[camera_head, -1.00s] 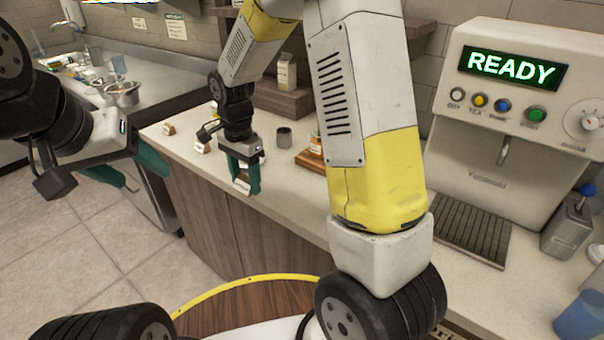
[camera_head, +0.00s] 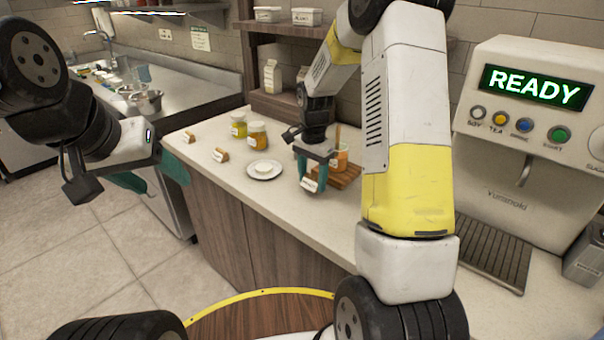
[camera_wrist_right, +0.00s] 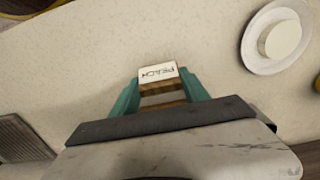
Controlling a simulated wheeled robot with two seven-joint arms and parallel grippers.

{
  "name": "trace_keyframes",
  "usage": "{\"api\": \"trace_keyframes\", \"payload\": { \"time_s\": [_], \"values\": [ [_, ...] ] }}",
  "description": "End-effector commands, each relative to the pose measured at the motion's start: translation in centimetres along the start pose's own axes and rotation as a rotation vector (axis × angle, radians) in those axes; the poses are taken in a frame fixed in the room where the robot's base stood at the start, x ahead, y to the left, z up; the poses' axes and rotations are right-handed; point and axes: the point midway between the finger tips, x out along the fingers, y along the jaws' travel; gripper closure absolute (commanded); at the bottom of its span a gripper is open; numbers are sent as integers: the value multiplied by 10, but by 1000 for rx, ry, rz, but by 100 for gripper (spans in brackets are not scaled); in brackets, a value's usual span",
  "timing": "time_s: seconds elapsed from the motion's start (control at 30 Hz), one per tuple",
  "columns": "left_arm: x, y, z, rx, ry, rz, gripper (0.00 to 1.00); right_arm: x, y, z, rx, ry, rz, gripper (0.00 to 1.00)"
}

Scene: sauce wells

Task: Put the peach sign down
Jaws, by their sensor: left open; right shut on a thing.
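The peach sign is a small wooden block with a white face (camera_head: 310,184), lettered PEACH in the right wrist view (camera_wrist_right: 158,73). My right gripper (camera_head: 315,180) is shut on it, with teal fingers on both sides; the gripper also shows in the wrist view (camera_wrist_right: 160,95). The sign is at the counter's front part, right of the white saucer and in front of the wooden board. I cannot tell whether it touches the counter. My left gripper (camera_head: 150,172) is open and empty, off to the left in front of the counter.
The white saucer (camera_head: 252,173) bears a pale round piece. An orange-filled jar (camera_head: 340,160) is on the wooden board (camera_head: 347,177). The drink machine (camera_head: 530,150) stands right.

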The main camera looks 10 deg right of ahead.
Motion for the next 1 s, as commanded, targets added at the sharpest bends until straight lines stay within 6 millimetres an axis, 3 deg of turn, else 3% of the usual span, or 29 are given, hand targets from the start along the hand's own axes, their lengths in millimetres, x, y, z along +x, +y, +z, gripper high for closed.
{"api": "trace_keyframes", "payload": {
  "time_s": [0.13, 0.5, 0.53, 0.63, 1.0],
  "values": [
    [0, 0, 0, 0, 0, 0, 41, 21, 1, 1, -2, -2, 3, 85],
    [0, 0, 0, 0, 0, 0, 41, 25, 0, 1, -1, -1, 1, 85],
    [0, 0, 0, 0, 0, 0, 41, 25, 0, 1, -1, 0, 1, 43],
    [0, 0, 0, 0, 0, 0, 41, 25, 0, 1, -1, 0, 1, 25],
    [0, 0, 0, 0, 0, 0, 41, 21, 0, 1, 0, 0, -1, 25]
  ]
}}
